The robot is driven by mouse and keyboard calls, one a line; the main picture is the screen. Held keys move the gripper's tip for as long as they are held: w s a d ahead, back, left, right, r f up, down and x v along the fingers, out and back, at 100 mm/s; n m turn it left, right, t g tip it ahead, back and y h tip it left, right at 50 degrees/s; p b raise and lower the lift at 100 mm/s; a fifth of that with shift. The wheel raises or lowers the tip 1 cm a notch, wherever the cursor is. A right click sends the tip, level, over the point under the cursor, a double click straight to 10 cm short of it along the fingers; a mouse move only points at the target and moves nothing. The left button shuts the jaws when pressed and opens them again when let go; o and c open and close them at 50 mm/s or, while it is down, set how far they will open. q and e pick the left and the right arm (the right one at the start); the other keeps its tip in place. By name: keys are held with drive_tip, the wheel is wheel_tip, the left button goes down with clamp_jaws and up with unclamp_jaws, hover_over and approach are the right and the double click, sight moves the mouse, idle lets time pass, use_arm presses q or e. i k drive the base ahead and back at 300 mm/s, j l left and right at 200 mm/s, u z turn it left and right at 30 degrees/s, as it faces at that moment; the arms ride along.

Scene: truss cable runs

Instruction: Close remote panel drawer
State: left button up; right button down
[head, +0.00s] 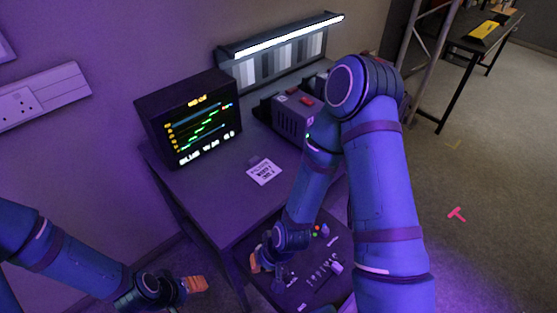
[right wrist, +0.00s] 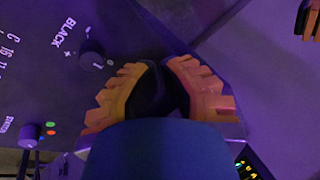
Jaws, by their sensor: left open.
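The remote panel drawer (head: 310,282) is a dark panel with knobs, faders and coloured buttons, pulled out from the front of the desk. In the right wrist view its dark face (right wrist: 50,75) shows a black knob and the label "BLACK". My right gripper (head: 255,263) is at the drawer's left edge; in the right wrist view its orange fingers (right wrist: 160,70) come together with nothing seen between them. I cannot tell whether it touches the panel. My left gripper (head: 198,284) is open and empty, left of the desk and apart from the drawer.
On the desk (head: 210,185) stand a monitor (head: 190,118), a white note card (head: 264,172) and a grey box with red buttons (head: 293,115). A lit bar stands behind. My right arm hides part of the desk and drawer. Open floor (head: 490,170) lies to the right.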

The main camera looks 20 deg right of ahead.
sight(311, 284)
drive_tip(key=k+l+z, duration=0.1)
drive_tip(key=z, duration=0.35)
drive_tip(key=k+l+z, duration=0.1)
drive_tip(key=l+z, duration=0.15)
drive_tip(key=z, duration=0.2)
drive_tip(key=l+z, duration=0.2)
drive_tip(key=z, duration=0.2)
drive_tip(key=j+u, duration=0.1)
